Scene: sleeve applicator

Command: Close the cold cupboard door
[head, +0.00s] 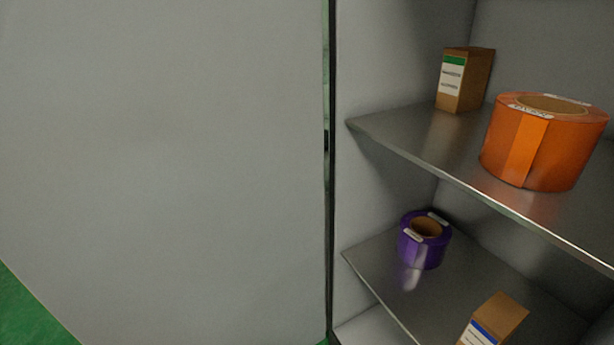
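The cold cupboard (385,180) stands open on the right, with its shelves and contents showing. Its door (165,170) appears as a large plain grey panel filling the left half of the head view. The door is swung open, and a narrow dark gap with a little green runs between it and the cupboard's side wall. No handle shows on the visible face of the door. My gripper is not in view, so its place relative to the door does not show.
An orange roll (530,150) and a brown box (465,80) stand on the upper metal shelf (430,150). A purple roll (408,248) and another brown box (497,318) are on the lower shelf (385,285). Green floor (30,318) shows at bottom left.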

